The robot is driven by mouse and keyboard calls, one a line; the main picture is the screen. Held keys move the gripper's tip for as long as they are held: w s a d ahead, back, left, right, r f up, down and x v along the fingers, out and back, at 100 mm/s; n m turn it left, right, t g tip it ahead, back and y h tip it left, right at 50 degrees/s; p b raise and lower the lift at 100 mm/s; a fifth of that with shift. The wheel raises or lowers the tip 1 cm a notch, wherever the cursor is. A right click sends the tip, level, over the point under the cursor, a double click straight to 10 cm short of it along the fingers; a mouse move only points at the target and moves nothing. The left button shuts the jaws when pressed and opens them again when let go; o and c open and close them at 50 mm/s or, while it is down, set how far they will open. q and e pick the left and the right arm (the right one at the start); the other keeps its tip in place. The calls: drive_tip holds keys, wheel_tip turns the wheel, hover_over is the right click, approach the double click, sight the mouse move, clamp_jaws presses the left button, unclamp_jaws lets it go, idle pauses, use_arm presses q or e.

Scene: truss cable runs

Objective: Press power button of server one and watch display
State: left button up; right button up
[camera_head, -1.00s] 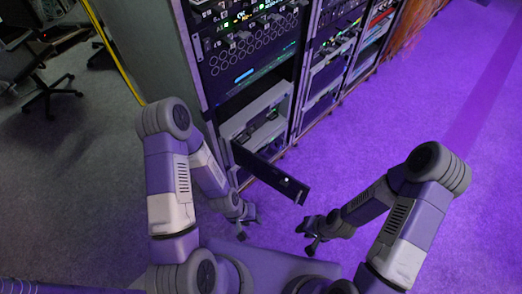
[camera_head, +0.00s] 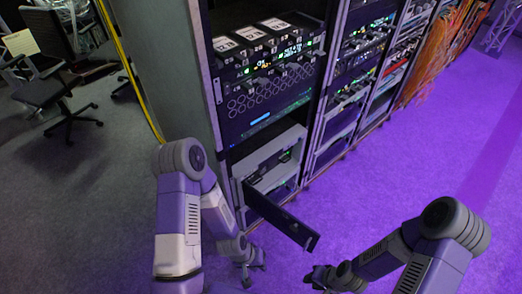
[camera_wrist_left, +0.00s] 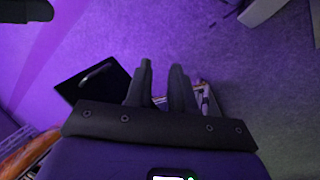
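An equipment rack (camera_head: 212,110) stands at the upper middle of the head view, with lit units in it. Its lower bay holds light grey server units (camera_head: 268,158); I cannot tell which one is server one, and no power button can be made out. A black panel (camera_head: 280,215) sticks out from the lower bay, and a dark panel shows in the left wrist view (camera_wrist_left: 93,82). My left gripper (camera_head: 254,272) is open and empty, low in front of the rack. Its fingers show apart in the left wrist view (camera_wrist_left: 161,68). My right gripper (camera_head: 314,279) appears open and empty, right of the left one.
More racks (camera_head: 350,80) continue to the right, ending at orange cables (camera_head: 430,55). A yellow cable (camera_head: 128,65) runs down the left of the rack. Office chairs (camera_head: 60,95) stand at far left. The purple-lit floor (camera_head: 430,160) at right is clear.

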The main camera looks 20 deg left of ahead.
use_arm(q)
clamp_jaws()
idle(1.4)
